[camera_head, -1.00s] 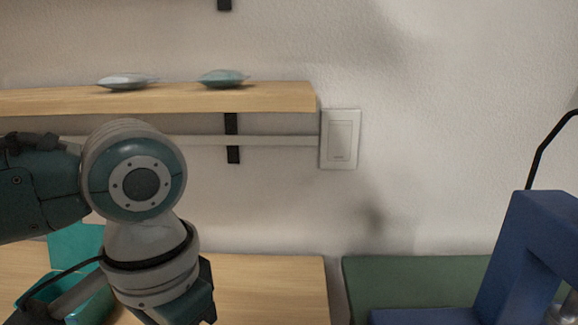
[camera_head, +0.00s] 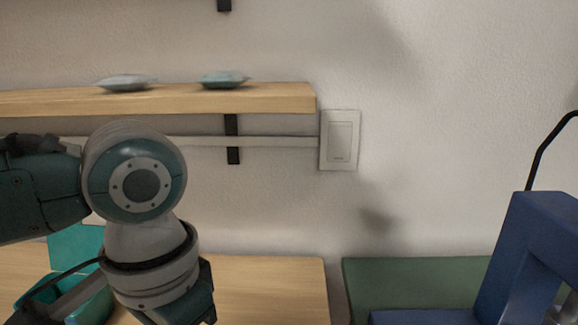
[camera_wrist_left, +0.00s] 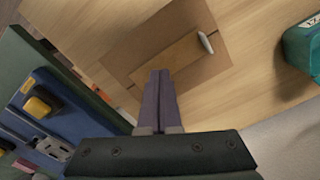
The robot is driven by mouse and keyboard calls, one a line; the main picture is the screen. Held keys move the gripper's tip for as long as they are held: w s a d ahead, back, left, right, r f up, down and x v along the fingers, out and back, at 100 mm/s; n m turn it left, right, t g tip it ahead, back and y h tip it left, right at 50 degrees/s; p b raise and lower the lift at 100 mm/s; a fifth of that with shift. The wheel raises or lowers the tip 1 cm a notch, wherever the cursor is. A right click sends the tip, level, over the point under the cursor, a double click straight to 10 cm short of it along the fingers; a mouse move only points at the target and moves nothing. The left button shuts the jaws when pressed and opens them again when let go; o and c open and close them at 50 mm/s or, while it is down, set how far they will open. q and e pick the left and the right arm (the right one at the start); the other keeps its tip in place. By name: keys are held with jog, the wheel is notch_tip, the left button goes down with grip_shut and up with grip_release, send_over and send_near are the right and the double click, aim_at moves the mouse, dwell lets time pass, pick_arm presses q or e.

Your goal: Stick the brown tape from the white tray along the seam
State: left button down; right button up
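My left gripper (camera_wrist_left: 159,72) shows in the left wrist view with its two grey-purple fingers lying together, and I see nothing between them. My right gripper is not in view.
A small pale rounded object (camera_wrist_left: 205,43) lies at the board's end. A teal container (camera_wrist_left: 303,48) stands to the right. A blue tray (camera_wrist_left: 58,150) with yellow-handled items is at left. In the head view, a blue frame (camera_head: 520,260) stands at right by a green surface (camera_head: 415,282).

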pick_arm(q)
jog(key=shift+f+b, duration=0.35)
jog(key=shift+f, duration=0.5)
dwell(1.1)
notch_tip(320, 180, up, 7)
jog(key=p, duration=0.8)
jog(key=shift+p, duration=0.4)
